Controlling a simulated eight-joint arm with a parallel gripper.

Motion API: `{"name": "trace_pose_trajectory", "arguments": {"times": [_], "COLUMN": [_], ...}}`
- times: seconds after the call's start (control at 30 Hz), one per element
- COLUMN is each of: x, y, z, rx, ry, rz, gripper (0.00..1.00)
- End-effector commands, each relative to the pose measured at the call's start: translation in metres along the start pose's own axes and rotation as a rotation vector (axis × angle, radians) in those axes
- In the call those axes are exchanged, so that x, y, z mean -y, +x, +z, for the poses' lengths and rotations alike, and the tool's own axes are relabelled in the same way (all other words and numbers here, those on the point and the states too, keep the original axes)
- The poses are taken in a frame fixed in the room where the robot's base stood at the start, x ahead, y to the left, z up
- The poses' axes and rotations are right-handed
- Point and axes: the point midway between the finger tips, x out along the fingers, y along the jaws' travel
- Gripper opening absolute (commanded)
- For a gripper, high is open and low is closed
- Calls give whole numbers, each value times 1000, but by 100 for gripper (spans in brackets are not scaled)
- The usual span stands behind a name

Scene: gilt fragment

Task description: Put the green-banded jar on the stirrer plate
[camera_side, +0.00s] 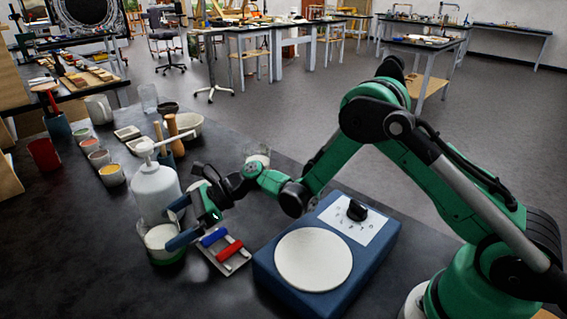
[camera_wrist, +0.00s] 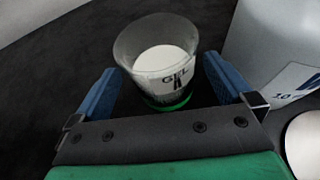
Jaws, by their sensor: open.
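The green-banded jar (camera_side: 160,240) is a clear glass with white contents and a green band low down. It stands upright on the dark table, left in the side view. In the wrist view, the jar (camera_wrist: 160,65) is labelled "GEL". My gripper (camera_side: 178,221) is open, its blue fingers close to the jar. In the wrist view my gripper (camera_wrist: 160,80) has a finger on each side of the jar's lower part, with gaps showing. The stirrer plate (camera_side: 313,262) is a white disc on a blue box with a black knob, to the right, empty.
A white pump bottle (camera_side: 155,190) stands right behind the jar; its labelled body (camera_wrist: 270,45) shows at right in the wrist view. A small tray (camera_side: 208,250) with blue and red rollers lies between jar and stirrer. Cups (camera_side: 112,175) and bowls line the left.

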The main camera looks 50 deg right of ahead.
Motion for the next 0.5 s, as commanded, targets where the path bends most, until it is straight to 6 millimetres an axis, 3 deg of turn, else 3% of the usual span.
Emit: {"name": "trace_pose_trajectory", "arguments": {"times": [0.23,0.5], "x": [1,0], "y": [-58,-88], "z": [0,1], "rx": [-1,-11], "ry": [2,-19], "rz": [-5,-5], "gripper": [100,100]}}
